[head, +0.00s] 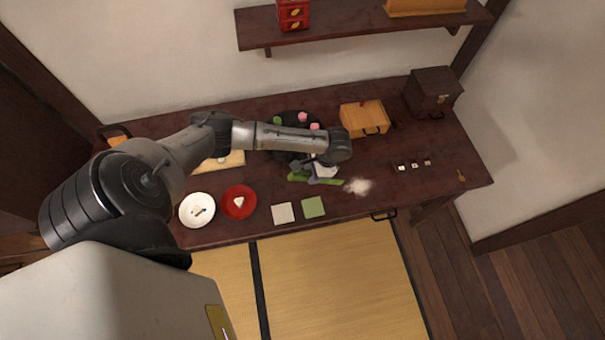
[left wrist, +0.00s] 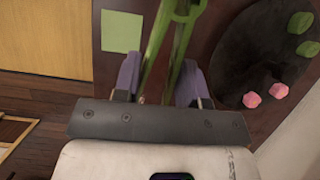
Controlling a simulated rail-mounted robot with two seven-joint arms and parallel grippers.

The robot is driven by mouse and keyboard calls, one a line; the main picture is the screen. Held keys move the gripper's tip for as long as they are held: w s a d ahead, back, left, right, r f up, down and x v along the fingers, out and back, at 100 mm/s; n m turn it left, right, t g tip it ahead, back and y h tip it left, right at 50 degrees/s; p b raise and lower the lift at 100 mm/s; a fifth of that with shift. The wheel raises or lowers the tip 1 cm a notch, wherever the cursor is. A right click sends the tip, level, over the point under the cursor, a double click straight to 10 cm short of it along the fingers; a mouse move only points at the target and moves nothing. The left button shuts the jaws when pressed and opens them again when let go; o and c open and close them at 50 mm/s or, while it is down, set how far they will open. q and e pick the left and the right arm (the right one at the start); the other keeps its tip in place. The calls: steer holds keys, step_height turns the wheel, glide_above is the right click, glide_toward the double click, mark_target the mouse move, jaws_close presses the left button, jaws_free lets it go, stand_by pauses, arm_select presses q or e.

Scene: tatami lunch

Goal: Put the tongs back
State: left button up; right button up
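The green tongs (left wrist: 155,60) run between the two purple fingers of my left gripper (left wrist: 158,85) in the left wrist view. The fingers sit close against both sides of the tongs, and the gripper looks shut on them. In the head view the left gripper (head: 318,181) is over the front middle of the dark table. The tongs (head: 299,177) stick out on both sides of it there. The gripper's body and the forearm hide part of them. My right gripper is not in view.
A black round plate (left wrist: 228,65) with pink and green sweets is beside the gripper. A green square (head: 313,207), a white square (head: 283,213), a red plate (head: 250,209) and a white plate (head: 187,211) line the front. White powder (head: 358,186) lies to the right. A wooden box (head: 362,117) stands behind.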

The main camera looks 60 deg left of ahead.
arm_select(q)
steer(key=shift+s+a+f+b, duration=0.25)
steer(key=shift+a+f, duration=0.5)
steer(key=shift+f, duration=0.4)
steer(key=shift+s+a+f+b, duration=0.15)
steer(key=shift+s+a+f, duration=0.25)
steer(key=shift+a+f, duration=0.55)
steer(key=shift+s+a+f+b, duration=0.25)
steer(key=shift+a+f, duration=0.25)
steer(key=shift+f, duration=0.85)
steer(key=shift+s+f, duration=0.1)
steer(key=shift+f, duration=0.15)
steer(key=o, duration=0.5)
